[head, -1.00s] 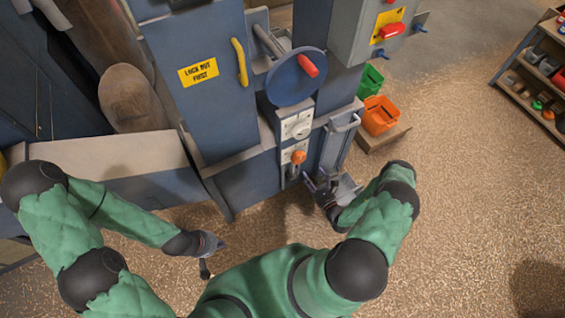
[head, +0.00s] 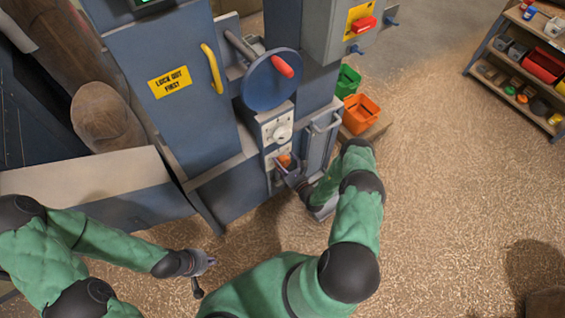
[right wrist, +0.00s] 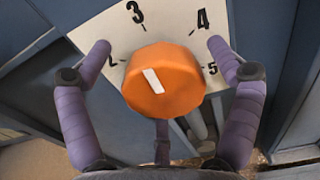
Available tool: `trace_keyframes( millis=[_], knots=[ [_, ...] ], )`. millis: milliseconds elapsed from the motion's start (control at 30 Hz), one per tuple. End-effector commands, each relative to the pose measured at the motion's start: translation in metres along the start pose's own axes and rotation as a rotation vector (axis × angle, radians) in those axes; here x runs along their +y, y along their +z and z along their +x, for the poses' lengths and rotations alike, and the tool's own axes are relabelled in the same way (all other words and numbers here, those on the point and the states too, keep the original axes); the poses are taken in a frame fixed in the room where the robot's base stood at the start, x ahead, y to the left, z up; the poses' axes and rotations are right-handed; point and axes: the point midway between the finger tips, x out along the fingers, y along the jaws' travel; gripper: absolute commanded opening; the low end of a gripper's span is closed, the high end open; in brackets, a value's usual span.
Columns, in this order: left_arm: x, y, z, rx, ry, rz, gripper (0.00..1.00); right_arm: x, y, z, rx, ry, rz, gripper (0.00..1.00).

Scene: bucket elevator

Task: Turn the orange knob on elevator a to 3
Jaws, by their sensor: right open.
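The orange knob (right wrist: 164,82) sits in front of a white dial plate (right wrist: 165,25) with the numbers 2, 3, 4 and 5 showing. A short white mark lies on the knob's left half, toward the side of the 2; I cannot tell its exact setting. In the head view the knob (head: 284,160) is on the lower panel of the blue elevator machine (head: 180,110), partly hidden by my right gripper (head: 292,174). In the right wrist view my right gripper (right wrist: 158,56) is open, its fingers on either side of the knob, apart from it. My left gripper (head: 208,262) hangs low, away from the machine; its jaws are unclear.
A second dial (head: 279,131) with a pale knob sits just above. Higher is a blue wheel (head: 270,82) with a red handle. Green (head: 347,80) and orange bins (head: 361,114) stand behind.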

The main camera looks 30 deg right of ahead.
Motion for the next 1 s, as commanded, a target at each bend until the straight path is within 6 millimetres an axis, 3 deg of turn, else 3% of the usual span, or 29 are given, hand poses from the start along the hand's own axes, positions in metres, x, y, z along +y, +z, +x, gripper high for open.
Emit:
trace_keyframes(
  millis=[200,367,400,1000],
  knots=[
    [0.0001,-0.0001,-0.0002,0.0,0.0,0.0,0.0,-0.0003,0.0002,0.0001,0.0,0.0,0.0,0.88],
    [0.0001,-0.0001,-0.0002,0.0,0.0,0.0,0.0,-0.0005,0.0005,0.0002,-0.001,-0.001,0.0,0.43],
    [0.0001,-0.0001,-0.0002,0.0,0.0,0.0,0.0,-0.0007,0.0007,0.0003,-0.002,-0.001,-0.001,0.38],
    [0.0005,0.0,-0.0015,0.0,0.0,0.0,0.0,-0.004,0.0039,0.0027,-0.011,-0.003,-0.058,0.38]
  ],
)
